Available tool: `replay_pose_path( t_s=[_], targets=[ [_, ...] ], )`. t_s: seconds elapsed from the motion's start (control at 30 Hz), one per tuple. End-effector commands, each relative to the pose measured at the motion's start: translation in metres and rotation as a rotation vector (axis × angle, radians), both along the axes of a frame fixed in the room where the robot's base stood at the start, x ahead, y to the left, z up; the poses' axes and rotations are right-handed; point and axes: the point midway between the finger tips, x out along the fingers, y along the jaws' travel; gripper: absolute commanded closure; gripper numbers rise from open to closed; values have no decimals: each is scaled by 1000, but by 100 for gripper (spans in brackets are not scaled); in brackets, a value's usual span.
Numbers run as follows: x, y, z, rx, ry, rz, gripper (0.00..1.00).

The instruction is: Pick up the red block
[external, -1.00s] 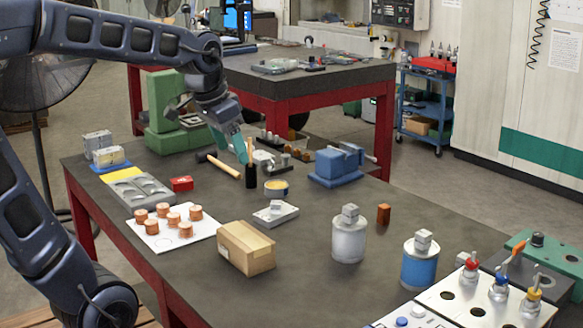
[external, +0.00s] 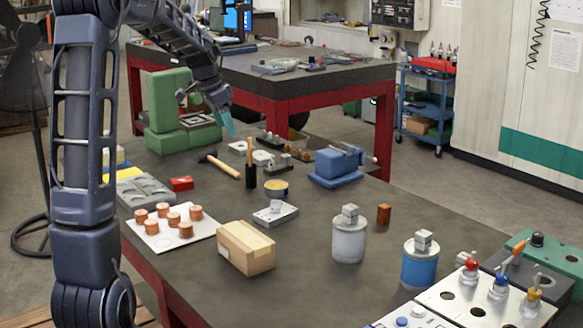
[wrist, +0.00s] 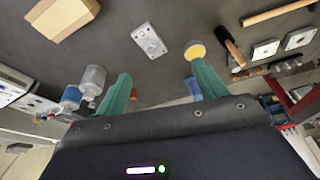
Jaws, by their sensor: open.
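A small bright red block-like box (external: 182,183) with a pale mark lies on the dark table, behind the copper pieces, in the external view. A smaller orange-brown block (external: 384,214) stands to the right, behind the white and blue canisters. A reddish bit beside the left finger in the wrist view (wrist: 93,104) may be this block, mostly hidden. My gripper (external: 229,124) is above the back part of the table, well apart from both blocks. Its teal fingers are spread in the wrist view (wrist: 158,88), with nothing between them.
A cardboard box (external: 246,248), white canister (external: 348,240) and blue canister (external: 420,266) stand near the front. A blue vise (external: 337,166), hammer (external: 218,164) and green machine (external: 170,110) are at the back. Table around the orange-brown block is fairly clear.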

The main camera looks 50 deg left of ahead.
Motion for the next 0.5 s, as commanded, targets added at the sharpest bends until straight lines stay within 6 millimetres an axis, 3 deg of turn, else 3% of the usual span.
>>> replay_pose_path(
  t_s=[0.03, 0.27, 0.5],
  targets=[
    [2, 23, -10, -6, -1, 2, 29],
    [1, 117, -53, -19, -20, -23, 29],
    [-20, 216, -107, -28, -53, -45, 29]
  ],
)
